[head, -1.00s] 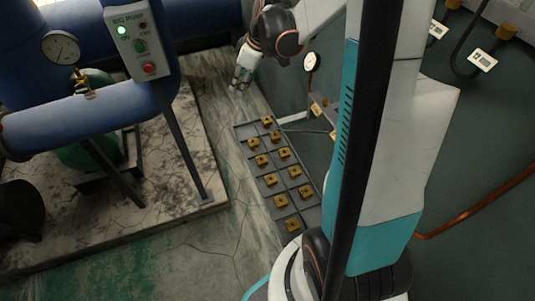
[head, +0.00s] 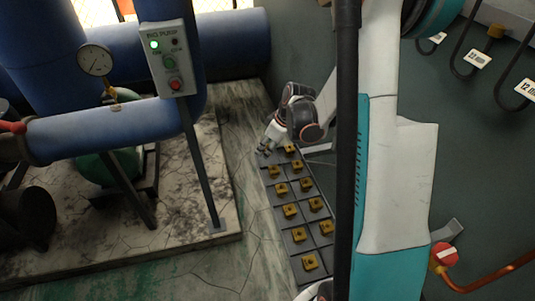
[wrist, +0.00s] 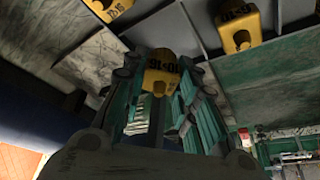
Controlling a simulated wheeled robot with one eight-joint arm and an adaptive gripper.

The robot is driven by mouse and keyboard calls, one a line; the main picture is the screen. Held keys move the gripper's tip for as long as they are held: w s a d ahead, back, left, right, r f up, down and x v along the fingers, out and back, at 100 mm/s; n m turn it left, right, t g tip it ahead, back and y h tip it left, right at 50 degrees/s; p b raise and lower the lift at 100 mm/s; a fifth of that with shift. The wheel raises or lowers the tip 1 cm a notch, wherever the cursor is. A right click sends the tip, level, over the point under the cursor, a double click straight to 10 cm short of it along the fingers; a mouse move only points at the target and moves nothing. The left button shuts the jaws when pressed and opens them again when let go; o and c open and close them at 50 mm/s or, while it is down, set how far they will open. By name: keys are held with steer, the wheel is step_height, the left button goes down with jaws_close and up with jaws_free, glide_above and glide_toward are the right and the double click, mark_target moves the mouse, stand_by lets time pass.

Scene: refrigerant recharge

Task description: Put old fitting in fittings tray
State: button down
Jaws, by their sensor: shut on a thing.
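The fittings tray (head: 264,173) is a long grey grid on the floor along the wall, holding several yellow-brown fittings. My gripper (head: 264,151) is low at its far left corner in the head view. In the wrist view my gripper's (wrist: 160,100) green-and-grey fingers close around a yellow block with dark upside-down marking, the held fitting (wrist: 160,74). Its lower part is hidden by the fingers. Two tray fittings (wrist: 238,28) (wrist: 108,8) lie beyond at the top. The held fitting is too small to make out in the head view.
A pump control box (head: 168,58) on a post and blue pipes (head: 100,130) with a gauge (head: 95,60) stand at left on a raised slab (head: 200,232). Tagged hoses (head: 478,60) hang on the right wall. A narrow floor strip left of the tray is clear.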

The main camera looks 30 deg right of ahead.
steer(key=shift+f, duration=1.15)
steer(key=shift+f+b, duration=0.15)
steer(key=shift+b, duration=0.25)
steer(key=c, duration=1.5)
jaws_free()
steer(key=shift+c, duration=0.2)
steer(key=shift+r, duration=0.35)
steer(key=p+v, duration=0.4)
steer(key=v, duration=0.7)
steer(key=shift+s+r+p, duration=0.2)
steer(key=shift+r+p, duration=0.15)
